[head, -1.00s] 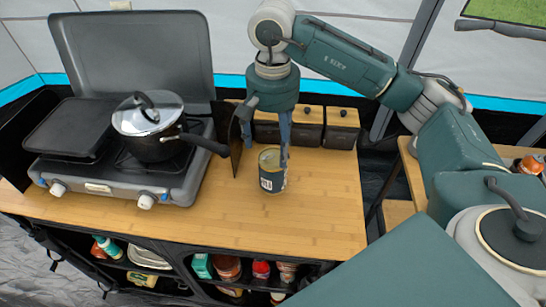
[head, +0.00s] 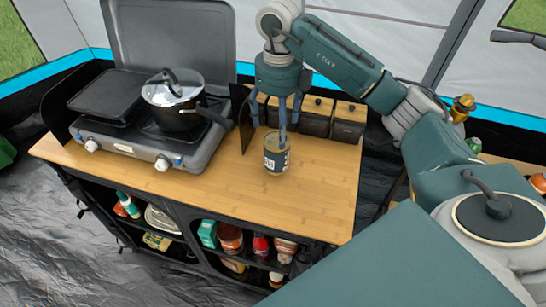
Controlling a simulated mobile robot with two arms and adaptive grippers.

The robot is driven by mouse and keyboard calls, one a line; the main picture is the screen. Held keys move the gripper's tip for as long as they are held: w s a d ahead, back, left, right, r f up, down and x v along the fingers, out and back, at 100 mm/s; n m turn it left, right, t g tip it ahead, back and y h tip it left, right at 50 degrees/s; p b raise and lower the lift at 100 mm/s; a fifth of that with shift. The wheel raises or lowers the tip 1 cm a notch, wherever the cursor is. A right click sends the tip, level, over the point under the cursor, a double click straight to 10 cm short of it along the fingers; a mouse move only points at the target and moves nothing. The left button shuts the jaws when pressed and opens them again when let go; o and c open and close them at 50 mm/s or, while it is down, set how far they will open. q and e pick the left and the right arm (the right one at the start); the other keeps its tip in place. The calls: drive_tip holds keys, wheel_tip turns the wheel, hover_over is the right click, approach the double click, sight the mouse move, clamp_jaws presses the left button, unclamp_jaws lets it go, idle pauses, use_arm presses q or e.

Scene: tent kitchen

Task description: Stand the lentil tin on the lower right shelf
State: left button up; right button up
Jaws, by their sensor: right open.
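The lentil tin (head: 276,160), dark with a pale label, stands upright on the wooden counter (head: 215,185), right of the stove. My right gripper (head: 281,122) points straight down over it with its fingers spread. One finger crosses in front of the tin's upper part; I cannot tell whether it touches. The right-hand shelf unit (head: 190,234) under the counter has two levels. Its upper level holds a teal box, jars and a red bottle; its lower level shows only partly, with a few items. My left gripper is not in view.
A two-burner stove (head: 185,150) with a lidded pot (head: 175,100) fills the counter's left. A dark upright panel (head: 243,118) and dark wooden-lidded canisters (head: 348,122) stand close to the gripper. The counter's front right is clear. My arm hides the unit's lower right corner.

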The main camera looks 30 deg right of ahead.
sight(277, 140)
drive_tip(key=shift+f+m, duration=0.15)
drive_tip(key=shift+m, duration=0.15)
wheel_tip(277, 140, down, 5)
drive_tip(key=shift+w+r+p, duration=0.1)
drive_tip(key=shift+w+p, duration=0.05)
drive_tip(key=shift+p, duration=0.4)
drive_tip(key=f+p, duration=0.1)
drive_tip(key=f, duration=0.1)
drive_tip(key=f+p, duration=0.1)
drive_tip(key=f, duration=0.2)
drive_tip(key=shift+s+a+f, duration=0.1)
drive_tip(key=shift+s+f, duration=0.1)
drive_tip(key=shift+f, duration=0.25)
drive_tip(key=c, duration=1.9)
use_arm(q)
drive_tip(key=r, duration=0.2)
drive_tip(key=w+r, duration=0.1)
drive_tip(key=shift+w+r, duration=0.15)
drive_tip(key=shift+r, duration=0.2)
use_arm(e)
drive_tip(key=shift+o, duration=0.2)
drive_tip(key=shift+r, duration=0.1)
drive_tip(key=shift+w, duration=0.1)
